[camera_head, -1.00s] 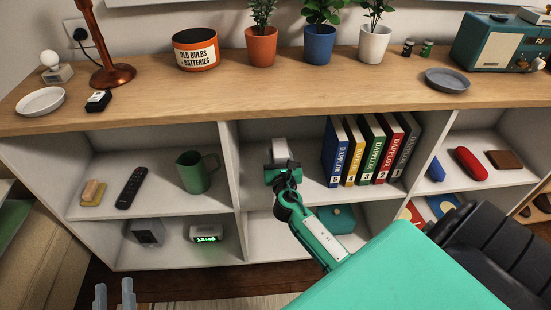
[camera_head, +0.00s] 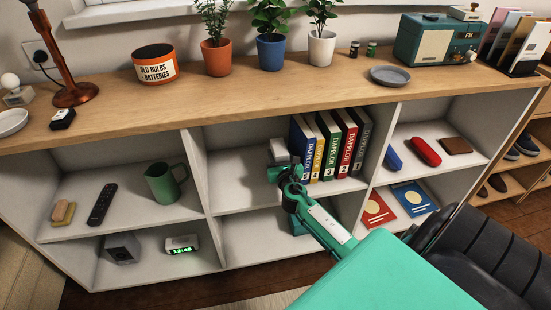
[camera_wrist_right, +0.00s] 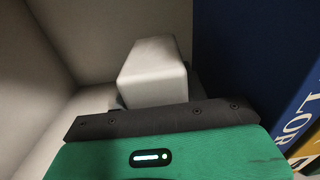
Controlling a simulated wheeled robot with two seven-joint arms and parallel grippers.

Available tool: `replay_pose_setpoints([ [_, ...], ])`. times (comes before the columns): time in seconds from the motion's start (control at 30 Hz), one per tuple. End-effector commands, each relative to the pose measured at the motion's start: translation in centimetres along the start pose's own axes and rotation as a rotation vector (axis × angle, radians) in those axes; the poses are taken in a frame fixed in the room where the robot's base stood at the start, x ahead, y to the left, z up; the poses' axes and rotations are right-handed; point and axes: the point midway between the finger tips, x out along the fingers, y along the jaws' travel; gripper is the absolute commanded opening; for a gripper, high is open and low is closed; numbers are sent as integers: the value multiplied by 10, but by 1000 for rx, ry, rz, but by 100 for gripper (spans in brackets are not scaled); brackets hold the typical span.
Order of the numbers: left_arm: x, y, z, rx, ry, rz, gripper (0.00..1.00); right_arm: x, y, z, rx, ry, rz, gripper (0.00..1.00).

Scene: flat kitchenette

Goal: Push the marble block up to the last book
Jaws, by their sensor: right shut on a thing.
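The marble block (camera_head: 279,149) is a pale, squared block on the upper middle shelf, left of the row of books. My right gripper (camera_head: 287,172) is shut on its near end; the fingertips are mostly hidden by the hand. In the right wrist view the block (camera_wrist_right: 152,72) stands just beyond the dark jaw bar. The blue book (camera_head: 302,149) is the leftmost, upright, with its cover close to the block's right side; it also shows in the wrist view (camera_wrist_right: 245,50). I cannot tell whether they touch. My left gripper is out of view.
Yellow, green, red and grey books (camera_head: 361,140) stand right of the blue one. A shelf divider (camera_head: 197,173) is on the left, with bare shelf (camera_head: 232,185) between it and my gripper. The wooden top (camera_head: 215,105) overhangs the compartment.

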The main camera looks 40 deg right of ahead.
Motion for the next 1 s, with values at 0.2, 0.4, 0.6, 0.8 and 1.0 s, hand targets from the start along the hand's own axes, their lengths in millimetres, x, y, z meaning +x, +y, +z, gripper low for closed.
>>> replay_pose_setpoints([
  [0.2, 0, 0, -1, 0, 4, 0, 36, 4, -6, 1, -1, -1, 2, 0],
  [0.4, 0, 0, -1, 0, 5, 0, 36, 5, -6, 1, -1, -1, 2, 0],
  [0.6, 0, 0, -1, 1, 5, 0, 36, 5, -6, 1, -1, -1, 2, 61],
  [0.8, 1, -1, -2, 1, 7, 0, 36, 5, -6, 0, -1, -1, 3, 69],
  [1.0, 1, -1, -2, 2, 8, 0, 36, 4, -6, 0, -1, 0, 3, 69],
])
